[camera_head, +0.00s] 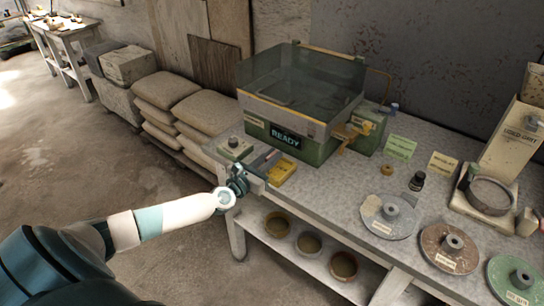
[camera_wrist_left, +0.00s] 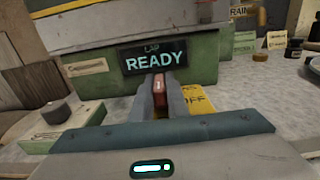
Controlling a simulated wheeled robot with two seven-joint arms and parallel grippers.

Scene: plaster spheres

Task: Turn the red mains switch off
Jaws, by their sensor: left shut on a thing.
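My left gripper (camera_head: 258,182) is at the front edge of the table, in front of the green machine (camera_head: 318,150). In the left wrist view its two fingers are shut on a small red piece (camera_wrist_left: 159,88), which looks like the red mains switch's lever. The machine's display (camera_head: 285,136) is lit and reads READY. My right gripper is not in view.
A small green box with a dark knob (camera_head: 235,147) stands left of the gripper. Labelled discs (camera_head: 389,214), a black bottle (camera_head: 416,181) and a round sieve (camera_head: 490,195) stand to the right. Bowls (camera_head: 309,243) sit on the shelf below. Sacks (camera_head: 168,90) are stacked at left.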

